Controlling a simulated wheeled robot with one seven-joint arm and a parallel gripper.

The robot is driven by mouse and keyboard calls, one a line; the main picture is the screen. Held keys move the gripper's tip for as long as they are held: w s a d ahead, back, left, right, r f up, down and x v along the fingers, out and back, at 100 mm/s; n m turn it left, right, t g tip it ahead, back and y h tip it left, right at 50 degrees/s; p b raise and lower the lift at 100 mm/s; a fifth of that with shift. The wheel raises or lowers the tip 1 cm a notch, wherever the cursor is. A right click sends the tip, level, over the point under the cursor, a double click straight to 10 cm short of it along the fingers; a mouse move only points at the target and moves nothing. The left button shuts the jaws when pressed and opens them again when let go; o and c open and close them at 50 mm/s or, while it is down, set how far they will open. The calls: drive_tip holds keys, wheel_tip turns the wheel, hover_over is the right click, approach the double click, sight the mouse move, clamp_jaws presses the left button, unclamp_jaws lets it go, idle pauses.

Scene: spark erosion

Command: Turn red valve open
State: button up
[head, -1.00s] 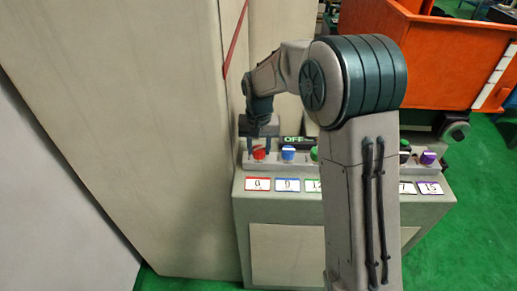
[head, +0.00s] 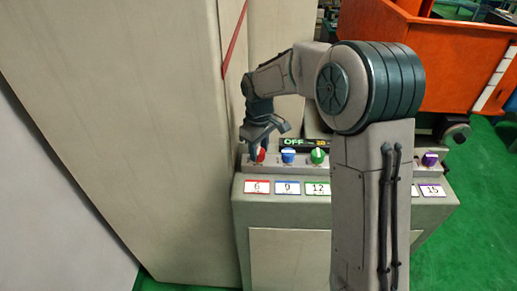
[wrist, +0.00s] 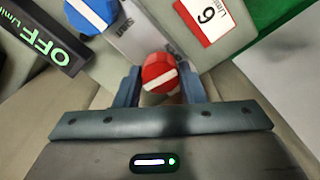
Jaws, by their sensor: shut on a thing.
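The red valve (head: 259,155) is a round red knob with a white bar, at the left end of the row on the console. It also shows in the wrist view (wrist: 159,72), between the two fingers, with its white bar slanted. My gripper (head: 256,150) reaches down over it and is shut on it; it shows in the wrist view too (wrist: 160,88). A white label with a red border reading 6 (head: 257,187) lies in front of the valve. A dark display (head: 304,142) behind the knobs reads OFF in green.
A blue knob (head: 288,156) stands close to the right of the red valve, then a green knob (head: 317,156). A purple knob (head: 430,159) is at the far right. A tall beige cabinet wall (head: 130,120) rises close on the left. My arm hides part of the console.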

sight(259, 151)
drive_tip(key=shift+w+r+n, duration=0.1)
drive_tip(key=shift+n, duration=0.8)
drive_tip(key=o, duration=1)
wheel_tip(259, 151, up, 14)
drive_tip(key=b, duration=0.1)
